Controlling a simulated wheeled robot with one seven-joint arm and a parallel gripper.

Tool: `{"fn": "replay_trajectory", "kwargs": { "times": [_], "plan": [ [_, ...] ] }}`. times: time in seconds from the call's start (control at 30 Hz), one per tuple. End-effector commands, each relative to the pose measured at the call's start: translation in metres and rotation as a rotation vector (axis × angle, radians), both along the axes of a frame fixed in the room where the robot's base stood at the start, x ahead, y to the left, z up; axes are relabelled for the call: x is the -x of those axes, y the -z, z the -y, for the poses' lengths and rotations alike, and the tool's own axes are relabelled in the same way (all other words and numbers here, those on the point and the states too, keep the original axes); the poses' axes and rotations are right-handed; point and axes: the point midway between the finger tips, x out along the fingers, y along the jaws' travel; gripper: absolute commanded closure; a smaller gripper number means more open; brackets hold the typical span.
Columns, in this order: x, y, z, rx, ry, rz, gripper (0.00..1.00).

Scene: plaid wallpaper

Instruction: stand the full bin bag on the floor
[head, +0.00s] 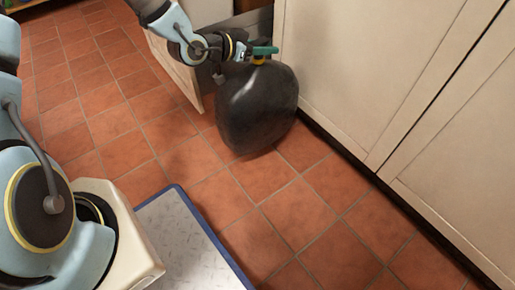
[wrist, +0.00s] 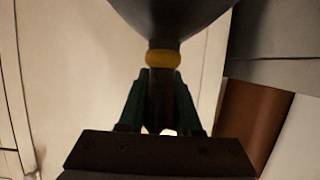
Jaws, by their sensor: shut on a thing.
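The full bin bag (head: 257,108) is black, shiny and rounded, with a yellow tie at its neck. In the head view it hangs below my gripper (head: 262,52), in front of the pale cabinets. My gripper's green fingers are shut on the bag's neck, beside the yellow tie. In the wrist view the bag (wrist: 172,14) fills the top middle, and my gripper (wrist: 160,110) holds the dark neck between its fingers. The tiled floor (head: 265,238) lies below the bag. I cannot tell whether the bag's underside touches the floor.
An open cabinet door (head: 178,65) stands left of the bag. Closed cabinet fronts (head: 360,75) run along the right. A pale mat with a blue edge (head: 185,240) lies at the bottom. Bare tiles are free to the left and in front of the bag.

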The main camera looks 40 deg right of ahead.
Motion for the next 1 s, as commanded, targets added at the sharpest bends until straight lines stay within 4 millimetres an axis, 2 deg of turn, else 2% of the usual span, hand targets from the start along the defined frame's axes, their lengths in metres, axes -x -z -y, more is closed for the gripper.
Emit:
{"fn": "replay_trajectory", "kwargs": {
  "times": [0.17,0.33,0.63,0.87,1.0],
  "plan": [
    [0.000,-0.006,0.000,0.011,0.003,0.005,1.00],
    [-0.001,0.000,0.000,0.011,0.001,0.002,1.00],
    [0.000,0.046,0.000,0.010,0.003,0.001,1.00],
    [-0.001,0.062,0.000,0.012,0.001,0.003,1.00],
    [-0.001,0.078,0.000,0.012,0.001,0.003,1.00]
  ]
}}
